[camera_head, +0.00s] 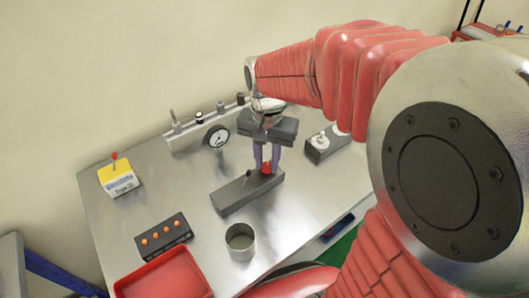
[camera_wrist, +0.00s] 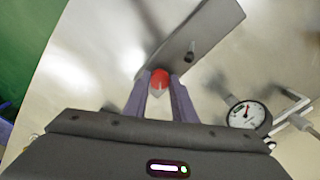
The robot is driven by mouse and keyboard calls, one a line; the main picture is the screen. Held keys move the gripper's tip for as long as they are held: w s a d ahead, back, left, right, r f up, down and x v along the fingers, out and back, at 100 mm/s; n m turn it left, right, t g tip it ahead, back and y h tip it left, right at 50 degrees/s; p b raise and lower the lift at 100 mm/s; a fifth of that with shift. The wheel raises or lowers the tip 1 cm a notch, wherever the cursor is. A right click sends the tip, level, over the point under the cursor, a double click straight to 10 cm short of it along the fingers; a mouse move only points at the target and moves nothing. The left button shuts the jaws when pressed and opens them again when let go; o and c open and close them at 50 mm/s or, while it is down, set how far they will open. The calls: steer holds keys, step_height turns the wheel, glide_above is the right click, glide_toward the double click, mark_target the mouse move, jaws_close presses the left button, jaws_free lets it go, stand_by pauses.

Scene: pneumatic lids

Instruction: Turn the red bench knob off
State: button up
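The red knob (camera_head: 267,169) sits at the far right end of a grey bar-shaped block (camera_head: 236,194) on the bench. In the wrist view the knob (camera_wrist: 160,80) is round and lies between my two purple fingertips, near the end of the block (camera_wrist: 205,35). My gripper (camera_head: 266,165) reaches down from above, with one finger on each side of the knob. In the wrist view the fingertips (camera_wrist: 160,76) look very close to its sides; I cannot tell whether they touch it. The fingers partly hide the knob in the head view.
A metal cup (camera_head: 240,241), a red tray (camera_head: 165,276), an orange-button box (camera_head: 163,236), a yellow-topped box (camera_head: 118,178) and a switch box (camera_head: 327,143) stand around.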

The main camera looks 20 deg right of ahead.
mark_target(267, 164)
steer(key=o, duration=0.5)
steer(key=shift+r, duration=0.1)
step_height(267, 164, up, 14)
steer(key=shift+f, duration=0.2)
stand_by(0.3)
stand_by(0.5)
steer(key=shift+s+f+n+t, duration=0.65)
steer(key=shift+s+n+t, duration=0.45)
steer(key=shift+s, duration=0.75)
steer(key=shift+s+f+n+t, duration=0.75)
steer(key=shift+s+n, duration=0.6)
steer(key=shift+s, duration=0.45)
steer(key=shift+s+f+n+t, duration=0.6)
steer(key=shift+s+n+t, duration=0.5)
steer(key=shift+s, duration=0.75)
